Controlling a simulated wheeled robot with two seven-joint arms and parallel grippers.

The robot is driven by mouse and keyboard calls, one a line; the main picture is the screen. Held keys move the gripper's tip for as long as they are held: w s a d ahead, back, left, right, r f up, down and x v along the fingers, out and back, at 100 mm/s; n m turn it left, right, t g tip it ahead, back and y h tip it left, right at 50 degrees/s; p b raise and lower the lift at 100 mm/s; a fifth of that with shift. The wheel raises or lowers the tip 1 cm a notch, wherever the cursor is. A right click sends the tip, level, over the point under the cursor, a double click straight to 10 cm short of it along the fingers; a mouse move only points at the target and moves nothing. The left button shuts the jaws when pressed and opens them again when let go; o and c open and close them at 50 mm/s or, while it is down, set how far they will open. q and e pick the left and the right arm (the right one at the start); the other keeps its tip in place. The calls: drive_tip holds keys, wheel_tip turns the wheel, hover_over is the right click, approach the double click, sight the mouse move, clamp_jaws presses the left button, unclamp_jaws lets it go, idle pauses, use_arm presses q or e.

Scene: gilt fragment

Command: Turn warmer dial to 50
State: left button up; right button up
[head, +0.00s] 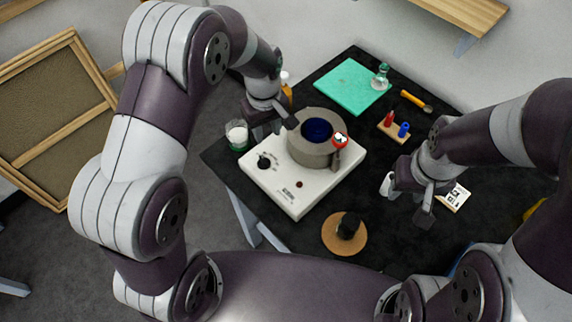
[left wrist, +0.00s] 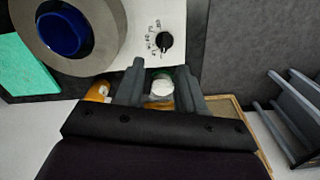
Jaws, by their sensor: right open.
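The warmer (head: 290,195) is a white box on the black table with a black dial (head: 264,162) on its front-left part. In the left wrist view the dial (left wrist: 164,41) shows with small printed marks to its left; I cannot read its setting. My left gripper (head: 272,130) is open and empty above the warmer's back-left side, apart from the dial. In the left wrist view its fingers (left wrist: 163,78) are spread, with the dial beyond their tips. My right gripper (head: 406,203) is open and empty over the table, right of the warmer.
A grey ring with a blue pot (head: 317,130) sits on the warmer, with a red-rimmed gauge (head: 340,140) at its edge. A jar of white stuff (head: 237,133) stands left of the warmer. A round cork mat (head: 330,236) with a black object lies in front. A green mat (head: 350,88) lies behind.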

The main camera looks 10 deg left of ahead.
use_arm(q)
drive_tip(key=p, duration=0.2)
hover_over(263, 159)
drive_tip(key=a, duration=0.1)
wheel_tip(263, 159, down, 6)
drive_tip(key=f, duration=0.2)
drive_tip(key=d+f, duration=0.1)
drive_tip(key=f, duration=0.1)
drive_tip(key=f+p, duration=0.1)
drive_tip(key=f, duration=0.1)
drive_tip(key=shift+d, duration=0.25)
drive_tip(key=shift+a+f, duration=0.45)
drive_tip(key=shift+d, duration=0.1)
use_arm(e)
drive_tip(key=a+r, duration=0.2)
drive_tip(key=r, duration=0.1)
drive_tip(key=shift+w+a+r, duration=0.1)
drive_tip(key=shift+w+a, duration=0.05)
drive_tip(key=shift+w, duration=0.2)
use_arm(q)
drive_tip(key=shift+d+r, duration=0.1)
drive_tip(key=shift+d, duration=0.05)
drive_tip(key=c, duration=0.4)
clamp_jaws()
